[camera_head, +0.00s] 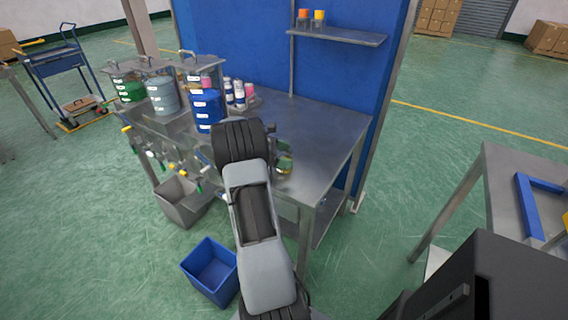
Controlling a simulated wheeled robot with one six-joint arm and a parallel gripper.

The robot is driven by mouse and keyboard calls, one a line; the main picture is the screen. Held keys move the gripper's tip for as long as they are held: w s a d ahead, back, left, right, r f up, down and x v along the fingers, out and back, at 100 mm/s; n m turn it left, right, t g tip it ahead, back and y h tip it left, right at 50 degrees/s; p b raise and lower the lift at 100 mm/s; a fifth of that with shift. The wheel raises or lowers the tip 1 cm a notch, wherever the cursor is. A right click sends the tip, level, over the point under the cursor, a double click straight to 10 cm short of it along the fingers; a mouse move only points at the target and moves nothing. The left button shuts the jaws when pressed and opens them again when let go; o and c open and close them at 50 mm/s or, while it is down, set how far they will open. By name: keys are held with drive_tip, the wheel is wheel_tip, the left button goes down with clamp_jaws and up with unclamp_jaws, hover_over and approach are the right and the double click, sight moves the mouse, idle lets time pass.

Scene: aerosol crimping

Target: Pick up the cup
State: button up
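I cannot make out with certainty a cup in the head view. A small pink-topped item (250,90) stands among white bottles (233,92) on the steel workbench (318,130), but it is too small to tell whether it is a cup. My arm reaches up over the bench's front edge, and its dark wrist hides part of the bench top.
Clear-sided tanks with green, grey and blue contents (207,107) stand left on the bench. A small yellow-green item (285,160) lies right of my wrist. Grey (180,205) and blue bins (211,270) stand on the floor. The bench's right side is clear.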

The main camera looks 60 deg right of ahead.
drive_tip(key=c, duration=0.9)
drive_tip(key=shift+c, duration=0.2)
drive_tip(key=shift+r, duration=0.15)
